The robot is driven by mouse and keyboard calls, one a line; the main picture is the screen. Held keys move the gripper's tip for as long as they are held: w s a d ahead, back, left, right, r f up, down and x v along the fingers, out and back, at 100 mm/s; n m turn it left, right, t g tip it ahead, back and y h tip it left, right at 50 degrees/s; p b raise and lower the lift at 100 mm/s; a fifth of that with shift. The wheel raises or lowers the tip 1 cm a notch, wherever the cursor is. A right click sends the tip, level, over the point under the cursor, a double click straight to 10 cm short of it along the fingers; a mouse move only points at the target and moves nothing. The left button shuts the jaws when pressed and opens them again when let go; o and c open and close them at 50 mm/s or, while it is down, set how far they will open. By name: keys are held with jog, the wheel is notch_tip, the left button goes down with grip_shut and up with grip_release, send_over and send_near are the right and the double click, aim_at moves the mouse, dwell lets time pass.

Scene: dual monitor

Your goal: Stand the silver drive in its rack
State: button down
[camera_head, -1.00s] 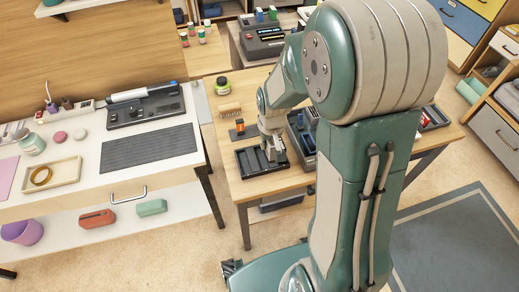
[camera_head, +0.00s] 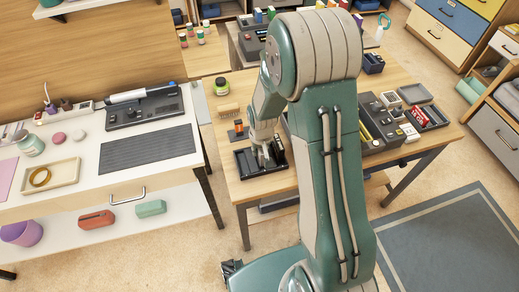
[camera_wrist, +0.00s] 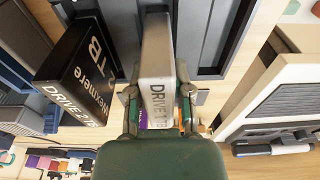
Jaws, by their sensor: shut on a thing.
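The silver drive (camera_wrist: 157,60), marked DRIVE 1TB, is between the two fingers of my gripper (camera_wrist: 160,94) in the wrist view. My gripper is shut on it. The drive's far end points at the dark grey slotted rack (camera_wrist: 203,62); whether it touches the rack's floor I cannot tell. A black drive (camera_wrist: 78,68), marked DRIVE 2TB, stands just left of the silver one, apart from it. In the head view, my gripper (camera_head: 264,157) points down over the dark rack (camera_head: 246,168) on the wooden table. The silver drive is too small to make out clearly there.
An orange-and-black item (camera_head: 238,129), a brush (camera_head: 229,111) and a green-lidded jar (camera_head: 222,86) stand behind the rack. To the right are dark trays and devices (camera_head: 378,122), partly hidden by my arm. A white desk (camera_head: 182,172) stands left across a gap.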

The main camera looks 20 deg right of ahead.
jog(key=c, duration=0.5)
grip_release()
jog(key=shift+d, duration=0.1)
jog(key=shift+c, duration=0.2)
jog(key=r, duration=0.4)
jog(key=s+r, duration=0.1)
jog(key=r, duration=0.7)
jog(key=shift+s+r, duration=0.3)
jog(key=s+r+t, duration=0.4)
jog(key=s+r, duration=1.3)
jog(key=s, duration=0.2)
jog(key=shift+s+r, duration=0.3)
jog(key=shift+r, duration=0.1)
